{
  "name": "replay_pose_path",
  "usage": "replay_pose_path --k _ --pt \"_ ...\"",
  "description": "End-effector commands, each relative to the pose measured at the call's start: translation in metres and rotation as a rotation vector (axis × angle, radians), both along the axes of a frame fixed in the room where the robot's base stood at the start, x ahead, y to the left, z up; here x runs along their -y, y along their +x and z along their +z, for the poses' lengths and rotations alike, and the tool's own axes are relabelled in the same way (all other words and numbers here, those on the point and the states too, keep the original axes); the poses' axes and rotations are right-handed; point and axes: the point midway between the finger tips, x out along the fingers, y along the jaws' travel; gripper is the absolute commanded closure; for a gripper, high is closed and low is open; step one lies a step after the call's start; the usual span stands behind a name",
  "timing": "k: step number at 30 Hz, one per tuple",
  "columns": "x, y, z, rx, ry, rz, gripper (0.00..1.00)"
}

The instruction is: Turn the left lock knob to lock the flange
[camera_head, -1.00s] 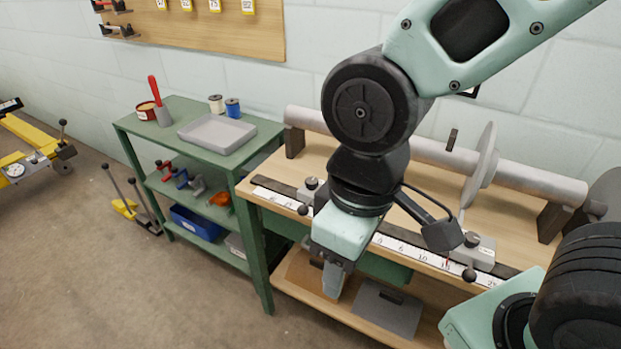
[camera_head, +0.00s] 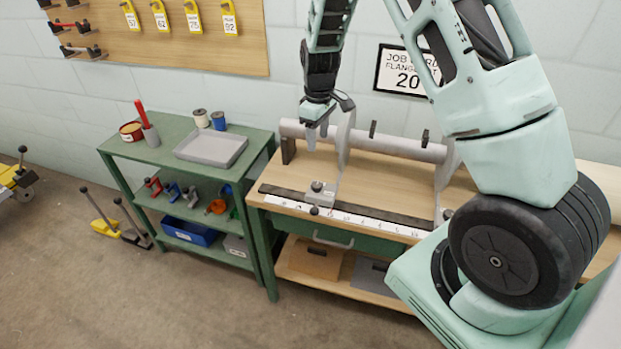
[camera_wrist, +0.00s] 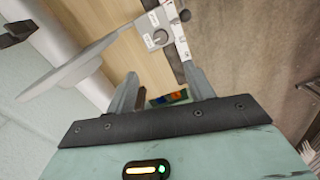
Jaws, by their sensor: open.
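The roller (camera_head: 402,147) lies along the back of the bench and carries two pale discs. The left flange (camera_head: 345,137) stands upright on it; it also shows in the wrist view (camera_wrist: 72,72). A dark upright knob (camera_head: 373,129), which looks like the left lock knob, stands on the roller just right of that flange. A dark piece in the wrist view (camera_wrist: 18,32) looks like the same knob. My gripper (camera_head: 317,136) points down at the roller's left end, left of the left flange. Its fingers (camera_wrist: 162,88) are apart and empty in the wrist view.
The right flange (camera_head: 446,166) and another dark knob (camera_head: 424,138) are farther right. A grey slider block (camera_head: 321,194) sits on the scale (camera_head: 345,216) at the bench front. A green shelf (camera_head: 120,158) with a tray (camera_head: 211,149) stands left. Bench space before the roller is clear.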

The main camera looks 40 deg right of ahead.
Motion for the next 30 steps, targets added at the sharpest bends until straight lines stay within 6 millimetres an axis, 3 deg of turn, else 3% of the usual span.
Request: replay_pose_path --k 21,30 --pt "-0.002 -0.002 -0.134 -0.005 0.002 -0.001 0.47" --pt "-0.001 -0.001 -0.161 -0.002 0.001 -0.001 0.47"
